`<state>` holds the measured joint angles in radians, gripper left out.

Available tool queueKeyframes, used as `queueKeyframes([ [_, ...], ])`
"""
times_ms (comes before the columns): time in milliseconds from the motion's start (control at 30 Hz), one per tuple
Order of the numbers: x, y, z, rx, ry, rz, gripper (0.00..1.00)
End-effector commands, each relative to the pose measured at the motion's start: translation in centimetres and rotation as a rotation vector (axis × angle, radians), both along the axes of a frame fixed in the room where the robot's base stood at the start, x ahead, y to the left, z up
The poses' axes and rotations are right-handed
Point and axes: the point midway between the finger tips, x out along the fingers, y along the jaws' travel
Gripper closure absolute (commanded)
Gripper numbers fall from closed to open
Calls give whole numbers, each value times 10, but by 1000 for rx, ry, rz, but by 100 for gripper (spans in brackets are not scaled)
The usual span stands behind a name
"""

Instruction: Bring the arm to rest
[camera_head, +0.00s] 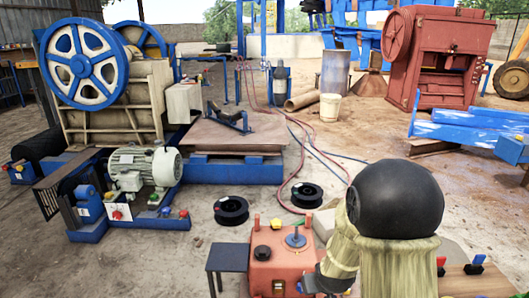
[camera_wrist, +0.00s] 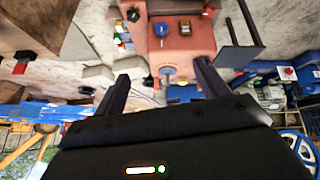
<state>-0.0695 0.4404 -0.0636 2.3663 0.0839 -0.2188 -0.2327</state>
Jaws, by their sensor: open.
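My gripper (camera_wrist: 162,70) shows in the wrist view with its two dark fingers spread wide apart. Nothing is held between them. Beyond the fingers is an orange-red control box (camera_wrist: 180,62) with several knobs and a round dial; I cannot tell the distance to it. In the head view my arm, a black dome over a beige sleeve, stands at the lower right, beside the same control box (camera_head: 276,268). The fingers cannot be made out in the head view.
A grey side shelf (camera_head: 228,258) stands left of the control box. Two black reels (camera_head: 231,210) lie on the ground behind. A blue-wheeled jaw crusher (camera_head: 115,95) with a motor (camera_head: 145,167) is at left, a red machine (camera_head: 440,55) at back right.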

Motion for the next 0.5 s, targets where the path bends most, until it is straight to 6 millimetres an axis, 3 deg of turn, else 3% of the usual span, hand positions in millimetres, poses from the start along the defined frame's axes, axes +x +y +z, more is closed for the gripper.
queueKeyframes([
  [33, -14, 0, 19, 18, 24, -14, 26],
  [200, -65, 3, 55, 67, 135, -62, 26],
  [500, -136, 4, 92, 97, 274, -124, 26],
])
